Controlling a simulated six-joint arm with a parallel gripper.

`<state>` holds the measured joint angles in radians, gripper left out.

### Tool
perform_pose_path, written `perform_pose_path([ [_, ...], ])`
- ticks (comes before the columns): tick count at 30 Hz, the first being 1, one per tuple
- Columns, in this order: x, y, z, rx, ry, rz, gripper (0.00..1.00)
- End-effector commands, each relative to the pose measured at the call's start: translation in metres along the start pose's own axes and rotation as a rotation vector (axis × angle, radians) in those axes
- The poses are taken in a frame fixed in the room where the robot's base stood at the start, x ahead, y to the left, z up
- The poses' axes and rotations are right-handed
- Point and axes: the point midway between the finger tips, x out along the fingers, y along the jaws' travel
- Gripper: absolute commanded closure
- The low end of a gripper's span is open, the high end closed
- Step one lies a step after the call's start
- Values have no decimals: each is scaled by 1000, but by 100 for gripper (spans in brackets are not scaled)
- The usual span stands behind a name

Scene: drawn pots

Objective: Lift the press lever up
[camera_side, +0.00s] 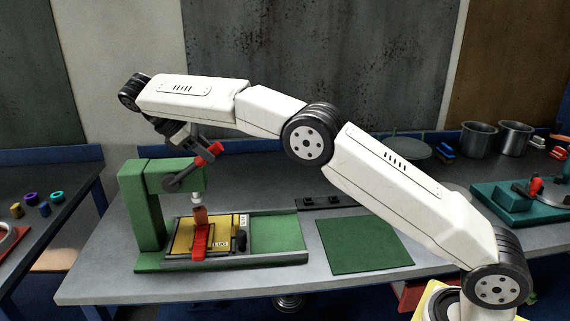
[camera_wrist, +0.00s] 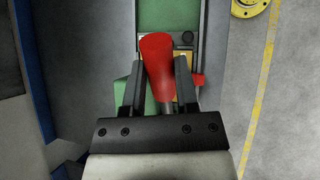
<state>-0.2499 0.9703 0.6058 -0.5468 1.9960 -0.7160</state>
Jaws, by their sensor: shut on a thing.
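The press is a green C-shaped frame (camera_side: 145,207) on the grey table. Its lever has a dark arm and a red handle (camera_side: 208,154), slanting up to the right beside the press head. My gripper (camera_side: 207,142) is at the red handle. In the wrist view the red handle (camera_wrist: 157,65) lies between the two dark fingers of my gripper (camera_wrist: 160,75), which is shut on it. Below the ram, a yellow plate (camera_side: 185,238) with a red part (camera_side: 201,240) lies on the press's green base. The lever's pivot end is partly hidden in the wrist view.
A green mat (camera_side: 364,245) lies right of the press. Metal pots (camera_side: 478,139) and a teal fixture (camera_side: 515,203) stand at the back right. A second table (camera_side: 45,225) with small coloured rings is at the left. The table's front edge is close to the press base.

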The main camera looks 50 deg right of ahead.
Motion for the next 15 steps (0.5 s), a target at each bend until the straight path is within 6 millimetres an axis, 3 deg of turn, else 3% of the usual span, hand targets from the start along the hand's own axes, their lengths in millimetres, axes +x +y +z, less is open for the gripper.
perform_pose_path([
  [12,-1,0,0,-1,-3,1,100],
  [13,-1,0,0,-1,-3,0,53],
  [15,-1,0,0,-1,-3,0,31],
])
